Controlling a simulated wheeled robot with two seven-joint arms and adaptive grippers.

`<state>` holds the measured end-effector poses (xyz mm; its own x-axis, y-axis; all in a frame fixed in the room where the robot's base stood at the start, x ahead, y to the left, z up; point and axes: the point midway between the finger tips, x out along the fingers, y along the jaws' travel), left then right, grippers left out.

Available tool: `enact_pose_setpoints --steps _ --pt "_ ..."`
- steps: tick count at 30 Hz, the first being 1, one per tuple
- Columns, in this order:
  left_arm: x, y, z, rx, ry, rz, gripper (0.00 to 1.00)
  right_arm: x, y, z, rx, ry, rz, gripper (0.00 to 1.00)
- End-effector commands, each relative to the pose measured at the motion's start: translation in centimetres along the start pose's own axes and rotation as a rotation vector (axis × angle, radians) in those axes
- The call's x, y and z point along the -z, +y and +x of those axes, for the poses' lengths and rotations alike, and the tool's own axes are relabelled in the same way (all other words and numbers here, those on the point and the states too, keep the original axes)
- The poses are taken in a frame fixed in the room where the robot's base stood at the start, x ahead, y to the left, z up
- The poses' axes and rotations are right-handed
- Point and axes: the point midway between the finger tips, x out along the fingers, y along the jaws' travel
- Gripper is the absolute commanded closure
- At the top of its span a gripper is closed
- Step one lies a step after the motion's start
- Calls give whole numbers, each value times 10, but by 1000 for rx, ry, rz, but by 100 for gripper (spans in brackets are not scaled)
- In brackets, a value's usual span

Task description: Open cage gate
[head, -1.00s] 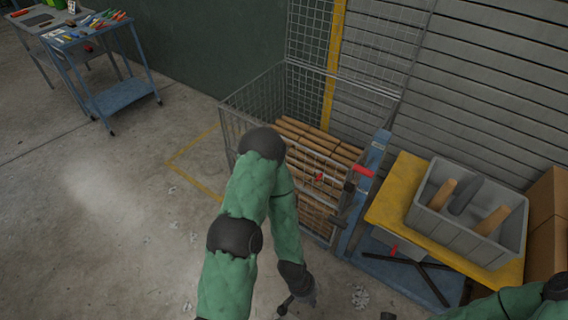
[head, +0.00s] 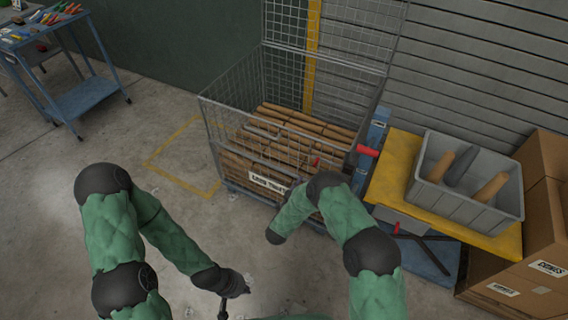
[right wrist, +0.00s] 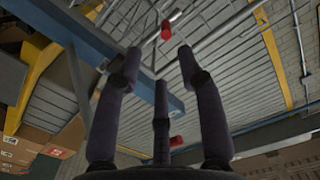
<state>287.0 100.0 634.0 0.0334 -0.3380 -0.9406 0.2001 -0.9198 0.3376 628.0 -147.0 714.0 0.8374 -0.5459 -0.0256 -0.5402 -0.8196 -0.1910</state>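The wire cage (head: 212,135) stands in the middle of the head view, with several long brown rolls (head: 300,122) inside and a white label on its front. Its front mesh appears closed, partly hidden by my right arm. A red handle (head: 367,150) sticks out by the blue post (head: 372,133) at the cage's right side. In the right wrist view, my right gripper (right wrist: 157,62) has its fingers spread and empty, below a red grip (right wrist: 166,30) and the blue beam (right wrist: 125,70). My left gripper (head: 230,288) hangs low before the cage; its fingers are unclear.
A yellow-topped bench (head: 395,170) carrying a grey bin (head: 460,200) stands right of the cage, beside cardboard boxes (head: 540,235). A blue tool cart (head: 85,98) stands at far left. Floor left of the cage is clear.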

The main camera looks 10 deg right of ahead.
Motion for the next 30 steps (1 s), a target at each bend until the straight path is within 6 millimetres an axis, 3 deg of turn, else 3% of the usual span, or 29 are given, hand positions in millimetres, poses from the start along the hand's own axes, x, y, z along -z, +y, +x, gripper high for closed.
enact_pose_setpoints --steps 8,21,30 --pt "0 -2 6 0 -1 1 100 4 1 20 -15 33 4 61" --pt "1 -9 26 0 0 1 100 6 2 92 -13 31 3 61" --pt "1 -10 29 0 0 1 100 7 1 108 -11 29 2 61"
